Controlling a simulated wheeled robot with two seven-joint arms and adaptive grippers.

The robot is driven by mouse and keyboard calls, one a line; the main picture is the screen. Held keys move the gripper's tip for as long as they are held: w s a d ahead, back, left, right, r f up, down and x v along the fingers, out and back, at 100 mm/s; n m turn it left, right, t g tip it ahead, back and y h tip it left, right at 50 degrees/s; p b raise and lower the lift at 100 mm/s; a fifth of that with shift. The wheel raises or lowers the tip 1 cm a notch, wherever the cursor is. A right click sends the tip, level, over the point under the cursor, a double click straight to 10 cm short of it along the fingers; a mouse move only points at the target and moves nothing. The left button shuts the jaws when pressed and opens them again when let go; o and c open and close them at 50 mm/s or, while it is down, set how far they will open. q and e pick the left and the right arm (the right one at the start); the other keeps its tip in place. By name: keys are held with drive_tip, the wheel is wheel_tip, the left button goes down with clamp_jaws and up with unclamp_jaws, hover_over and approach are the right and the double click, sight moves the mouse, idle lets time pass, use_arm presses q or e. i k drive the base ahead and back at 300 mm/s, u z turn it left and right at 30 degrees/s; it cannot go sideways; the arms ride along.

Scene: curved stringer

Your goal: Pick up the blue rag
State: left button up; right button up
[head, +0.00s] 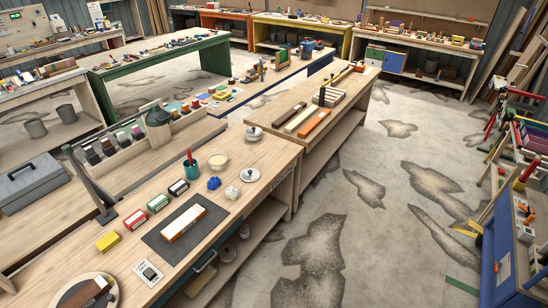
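A small crumpled blue rag (214,183) lies on the wooden bench top, near the bench's right-hand edge. A crumpled white rag (232,192) lies just to its right and slightly nearer, with a small gap between them. A pale round bowl (218,162) stands behind the blue rag, and a teal cup (191,168) with red-handled items is behind it to the left. Neither of my grippers shows in the head view.
A dark mat (160,240) with a white-and-brown block lies nearer on the bench. Small red, green and black boxes (158,203) line its far side. Open stained floor (350,230) lies right of the bench.

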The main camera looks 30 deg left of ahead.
sight(214, 183)
drive_tip(key=z, duration=0.25)
drive_tip(key=i, duration=1.95)
drive_tip(key=u, duration=0.35)
drive_tip(key=i, duration=1.05)
drive_tip(key=u, duration=1.65)
drive_tip(key=i, duration=0.85)
drive_tip(key=u, duration=0.75)
